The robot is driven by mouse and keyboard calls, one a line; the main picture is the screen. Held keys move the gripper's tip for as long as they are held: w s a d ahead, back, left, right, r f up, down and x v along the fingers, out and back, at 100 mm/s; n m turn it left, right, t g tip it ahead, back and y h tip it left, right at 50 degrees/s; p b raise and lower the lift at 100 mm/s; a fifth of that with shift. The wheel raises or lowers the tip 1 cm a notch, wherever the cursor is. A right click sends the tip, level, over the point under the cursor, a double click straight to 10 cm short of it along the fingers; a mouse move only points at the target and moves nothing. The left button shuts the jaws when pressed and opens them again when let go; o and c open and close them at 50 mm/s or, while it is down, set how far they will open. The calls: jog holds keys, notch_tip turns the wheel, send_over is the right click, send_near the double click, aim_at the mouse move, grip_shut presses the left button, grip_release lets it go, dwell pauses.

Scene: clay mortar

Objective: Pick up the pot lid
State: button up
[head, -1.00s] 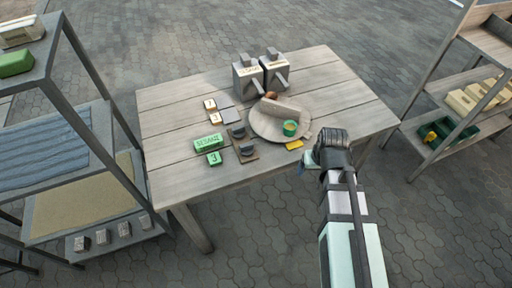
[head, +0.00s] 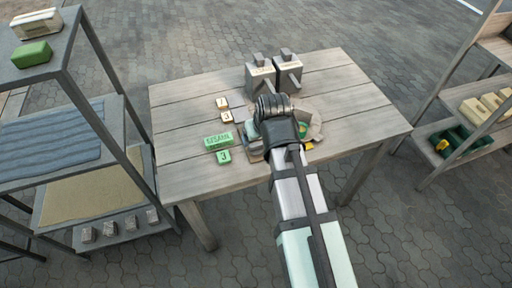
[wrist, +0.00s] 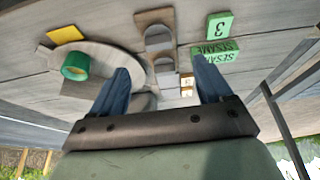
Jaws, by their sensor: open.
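I cannot tell for sure which piece is the pot lid. My gripper (wrist: 162,68) is open and empty above the table, with its two blue fingers apart. In the wrist view, a small brown board (wrist: 154,17) with two dark grey rounded pieces, one (wrist: 159,40) farther up and one (wrist: 165,76) lower, shows between and beyond the fingers. A large round grey plate (wrist: 112,54) lies left of the board with a green cup (wrist: 75,66) on it. In the head view my arm hides most of the board and part of the plate (head: 316,122).
Green blocks reading SESAME (head: 218,140) and 3 (head: 223,157) lie left of my gripper. Shelves stand at left (head: 100,110) and right (head: 460,90). The table's left part (head: 180,130) is clear.

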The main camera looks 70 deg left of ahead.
aim_at(256, 144)
jog(key=shift+x, duration=5.4)
jog(key=shift+w+a+r, duration=0.1)
jog(key=shift+w+a, duration=0.05)
jog(key=shift+a, duration=0.05)
jog(key=c, duration=1)
jog(key=shift+c, duration=0.2)
